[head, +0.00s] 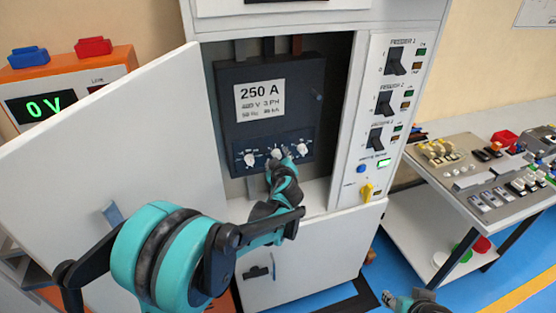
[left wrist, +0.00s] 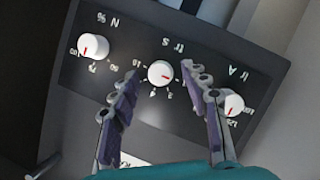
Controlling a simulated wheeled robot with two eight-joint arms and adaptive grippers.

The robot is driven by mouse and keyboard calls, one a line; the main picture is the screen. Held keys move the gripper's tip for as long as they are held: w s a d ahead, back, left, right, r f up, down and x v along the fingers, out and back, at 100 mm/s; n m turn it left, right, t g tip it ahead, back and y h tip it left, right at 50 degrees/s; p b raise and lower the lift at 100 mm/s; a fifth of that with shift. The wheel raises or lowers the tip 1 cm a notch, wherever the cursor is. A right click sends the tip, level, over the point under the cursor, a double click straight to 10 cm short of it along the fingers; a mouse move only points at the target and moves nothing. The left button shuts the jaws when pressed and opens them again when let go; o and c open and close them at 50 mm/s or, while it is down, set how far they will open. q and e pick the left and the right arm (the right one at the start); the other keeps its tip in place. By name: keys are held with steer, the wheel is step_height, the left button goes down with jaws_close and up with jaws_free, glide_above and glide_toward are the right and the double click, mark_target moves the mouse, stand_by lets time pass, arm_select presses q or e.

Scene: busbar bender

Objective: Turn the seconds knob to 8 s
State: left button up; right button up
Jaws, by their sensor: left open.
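The seconds knob (left wrist: 161,73) is the white middle one of three on the dark breaker panel, under an upside-down "tr s" label in the left wrist view. Its red mark points to the right in that view. My left gripper (left wrist: 163,78) is open, with one fingertip on each side of this knob; I cannot tell whether they touch it. In the head view my left gripper (head: 282,163) is at the panel's lower middle and partly hides the middle knob. Part of my right gripper (head: 390,298) shows at the bottom edge; its fingers are unclear.
Two other white knobs flank it: the N % knob (left wrist: 93,46) and the Ir A knob (left wrist: 233,105). The breaker (head: 300,95) sits inside a cabinet with its white door (head: 130,150) open at left. Feeder switches (head: 385,103) are on the right. A control table (head: 480,185) stands farther right.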

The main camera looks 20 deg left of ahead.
arm_select(q)
steer(key=shift+w+a, duration=0.15)
steer(key=shift+w, duration=0.2)
jaws_close()
